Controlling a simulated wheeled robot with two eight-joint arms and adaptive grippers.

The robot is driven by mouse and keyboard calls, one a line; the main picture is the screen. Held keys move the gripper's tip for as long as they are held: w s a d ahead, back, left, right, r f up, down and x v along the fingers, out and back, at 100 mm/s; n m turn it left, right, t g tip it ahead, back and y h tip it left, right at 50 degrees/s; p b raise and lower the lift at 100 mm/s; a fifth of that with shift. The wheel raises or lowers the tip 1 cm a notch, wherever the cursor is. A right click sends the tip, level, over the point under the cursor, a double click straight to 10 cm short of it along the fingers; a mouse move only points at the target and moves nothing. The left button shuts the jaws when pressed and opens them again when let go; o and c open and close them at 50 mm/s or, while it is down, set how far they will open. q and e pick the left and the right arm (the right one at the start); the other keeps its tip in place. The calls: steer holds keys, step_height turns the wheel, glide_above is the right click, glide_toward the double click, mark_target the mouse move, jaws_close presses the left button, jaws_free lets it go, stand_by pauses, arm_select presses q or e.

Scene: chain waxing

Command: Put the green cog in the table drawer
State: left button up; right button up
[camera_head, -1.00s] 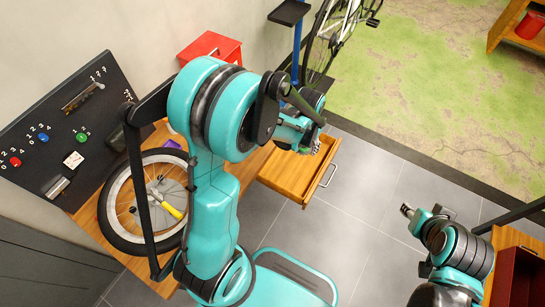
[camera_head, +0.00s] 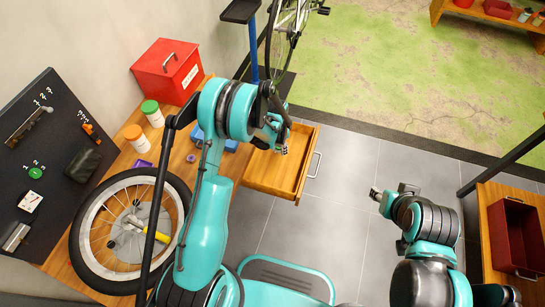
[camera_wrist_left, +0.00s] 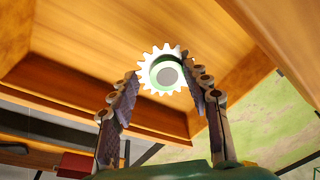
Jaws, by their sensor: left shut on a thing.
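The green cog (camera_wrist_left: 158,60), a pale toothed wheel with a green ring inside, is held between the fingertips of my left gripper (camera_wrist_left: 162,78) in the left wrist view. The cog is too small to make out in the head view. There, my left gripper (camera_head: 282,149) is over the open wooden table drawer (camera_head: 288,188), near its back part. Wooden drawer surfaces (camera_wrist_left: 90,35) fill much of the wrist view around the cog. My right gripper (camera_head: 375,194) is away from the drawer over the floor; its jaws are too small to read.
The wooden table (camera_head: 210,168) bears a spoked wheel (camera_head: 84,232), a red box (camera_head: 168,85), and white bottles with green (camera_head: 153,118) and orange (camera_head: 137,143) caps. A black tool board (camera_head: 60,150) stands left. A red bin (camera_head: 512,235) sits right. Grey floor lies clear beyond the drawer.

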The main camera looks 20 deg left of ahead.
mark_target(273, 158)
arm_select(q)
steer(key=a+f, duration=0.1)
steer(key=s+a, duration=0.1)
steer(key=shift+s+a+f+b, duration=0.2)
steer(key=shift+a+f+b, duration=0.1)
steer(key=shift+f+b, duration=0.1)
step_height(273, 158, down, 4)
steer(key=shift+f+b, duration=0.1)
steer(key=shift+b, duration=0.95)
steer(key=o, duration=1.5)
steer(key=shift+o, duration=0.2)
